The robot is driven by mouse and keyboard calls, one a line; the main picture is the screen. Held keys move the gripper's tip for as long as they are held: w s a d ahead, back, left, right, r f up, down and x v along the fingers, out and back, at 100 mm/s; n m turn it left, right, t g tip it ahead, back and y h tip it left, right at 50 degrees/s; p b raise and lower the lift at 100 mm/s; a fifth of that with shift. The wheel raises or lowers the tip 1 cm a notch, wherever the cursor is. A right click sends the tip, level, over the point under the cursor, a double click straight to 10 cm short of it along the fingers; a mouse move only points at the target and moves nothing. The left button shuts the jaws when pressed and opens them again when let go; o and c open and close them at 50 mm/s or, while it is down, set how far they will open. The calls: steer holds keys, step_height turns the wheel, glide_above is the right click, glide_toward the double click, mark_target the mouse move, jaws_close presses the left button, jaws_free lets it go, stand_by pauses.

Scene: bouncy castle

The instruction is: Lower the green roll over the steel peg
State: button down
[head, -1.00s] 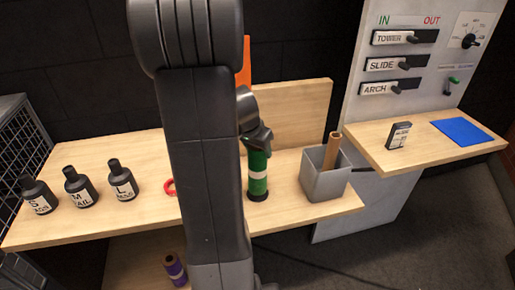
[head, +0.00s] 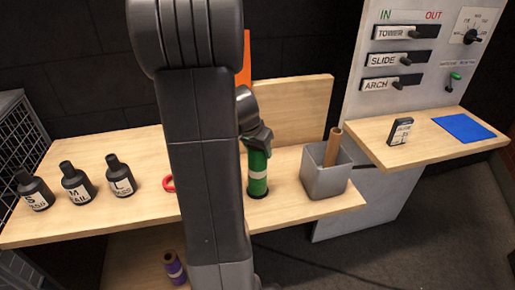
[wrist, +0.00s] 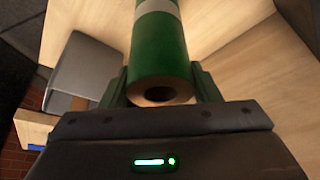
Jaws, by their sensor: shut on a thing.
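The green roll (head: 258,181) with a pale band stands upright on the wooden shelf in the head view, its lower end at a dark round foot (head: 258,198). My gripper (head: 258,148) is shut on its upper part. In the wrist view the green roll (wrist: 160,55) lies between the two fingers of my gripper (wrist: 161,88), its open end with a dark hole facing the camera. The steel peg is hidden in both views; I cannot see how far the roll is around it.
A grey bin (head: 324,181) holding a brown tube (head: 333,146) stands close to the right. Black bottles (head: 120,175) and a red ring (head: 168,184) are to the left. A purple roll (head: 174,268) is below. A panel with levers (head: 405,60) rises at right.

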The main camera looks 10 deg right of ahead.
steer(key=shift+f, duration=0.1)
stand_by(0.3)
steer(key=shift+c, duration=2.1)
jaws_free()
steer(key=v, duration=1.4)
steer(key=shift+p, duration=0.35)
steer(key=shift+f, duration=0.15)
